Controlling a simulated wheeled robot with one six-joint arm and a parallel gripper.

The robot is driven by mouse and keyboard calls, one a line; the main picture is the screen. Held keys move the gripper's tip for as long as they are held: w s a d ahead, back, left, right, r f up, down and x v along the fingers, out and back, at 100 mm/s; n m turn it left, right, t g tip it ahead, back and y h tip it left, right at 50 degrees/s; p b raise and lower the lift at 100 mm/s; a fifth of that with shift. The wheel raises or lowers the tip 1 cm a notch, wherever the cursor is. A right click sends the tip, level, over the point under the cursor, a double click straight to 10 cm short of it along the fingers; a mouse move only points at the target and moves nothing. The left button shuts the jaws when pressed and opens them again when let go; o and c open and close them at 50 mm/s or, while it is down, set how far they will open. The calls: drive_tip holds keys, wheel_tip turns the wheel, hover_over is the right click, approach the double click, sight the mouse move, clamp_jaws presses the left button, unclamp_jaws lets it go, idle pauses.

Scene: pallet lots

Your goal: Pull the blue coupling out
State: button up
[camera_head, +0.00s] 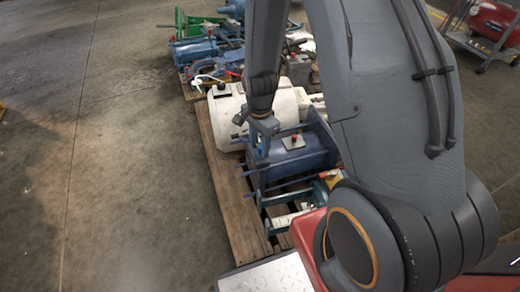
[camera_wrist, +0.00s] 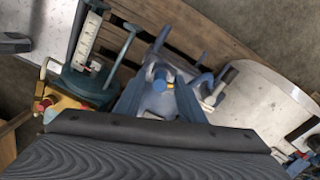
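A blue drum-shaped part with long rods (camera_head: 312,152) lies on the wooden pallet, and a small red-tipped block sits on top of it. It is the likeliest blue coupling, but I cannot be sure. My gripper (camera_head: 259,158) points down at the left side of this blue part. In the wrist view, the two blue-grey fingers of my gripper (camera_wrist: 160,98) are spread apart. A blue round end (camera_wrist: 160,82) shows between them, with a gap on each side. I cannot tell whether the fingers touch anything. My forearm hides part of the pallet load in the head view.
The wooden pallet (camera_head: 228,185) runs along the left of the load. A white housing (camera_head: 228,118) stands just behind the blue part. Green-and-white parts (camera_head: 285,218) lie nearer. Another loaded pallet stands farther back. The concrete floor at left (camera_head: 120,180) is clear.

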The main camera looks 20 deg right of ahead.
sight(260, 147)
drive_tip(key=shift+c, duration=0.2)
clamp_jaws()
drive_tip(key=shift+r, duration=0.1)
drive_tip(key=shift+r+p, duration=2.95)
drive_tip(key=shift+p, duration=0.05)
